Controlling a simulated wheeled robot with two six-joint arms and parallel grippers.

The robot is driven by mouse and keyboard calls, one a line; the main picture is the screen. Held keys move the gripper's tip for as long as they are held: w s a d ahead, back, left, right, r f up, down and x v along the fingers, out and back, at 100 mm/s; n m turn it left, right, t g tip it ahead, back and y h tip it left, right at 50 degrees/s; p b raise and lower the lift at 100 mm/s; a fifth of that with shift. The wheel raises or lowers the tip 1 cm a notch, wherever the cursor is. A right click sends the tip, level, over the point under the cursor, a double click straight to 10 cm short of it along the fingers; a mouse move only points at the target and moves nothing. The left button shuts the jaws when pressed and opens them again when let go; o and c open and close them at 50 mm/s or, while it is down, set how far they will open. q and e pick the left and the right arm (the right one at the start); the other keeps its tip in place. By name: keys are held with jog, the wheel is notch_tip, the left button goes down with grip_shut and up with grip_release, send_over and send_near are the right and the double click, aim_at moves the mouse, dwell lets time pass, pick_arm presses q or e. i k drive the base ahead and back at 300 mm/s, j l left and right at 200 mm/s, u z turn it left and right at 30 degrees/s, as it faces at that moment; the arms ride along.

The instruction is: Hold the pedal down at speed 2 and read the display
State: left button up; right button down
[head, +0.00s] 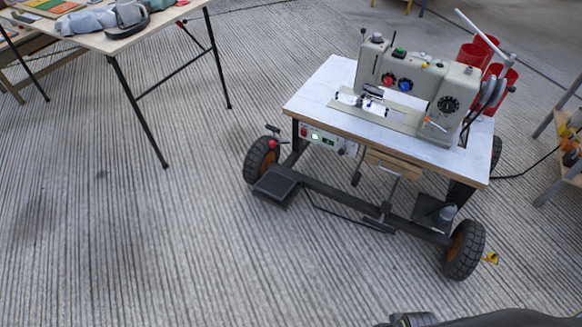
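A cream sewing machine (401,90) stands on a white-topped wheeled table (322,86) right of centre. A flat black pedal (276,186) sits low at the table's left side, beside the left wheel. A second dark plate (434,210) with a small grey object on it is low at the right. A control box (325,138) under the table's front edge has a green-lit button and a small display (328,142), too small to read. Neither gripper is in view. A dark part, probably of my own arm, shows at the bottom right edge.
A wooden table (110,38) with cloth items stands at the upper left on thin black legs. Red cups (476,55) stand behind the machine. A shelf edge (572,140) is at the right. A cable runs over the ribbed floor, clear in the front left.

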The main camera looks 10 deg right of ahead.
aim_at(273, 184)
jog(key=i+j, duration=0.25)
jog(key=i, duration=0.15)
jog(key=i+j, duration=0.25)
jog(key=i, duration=0.2)
jog(key=i+j+z, duration=0.1)
jog(key=i+j, duration=0.15)
jog(key=i, duration=0.15)
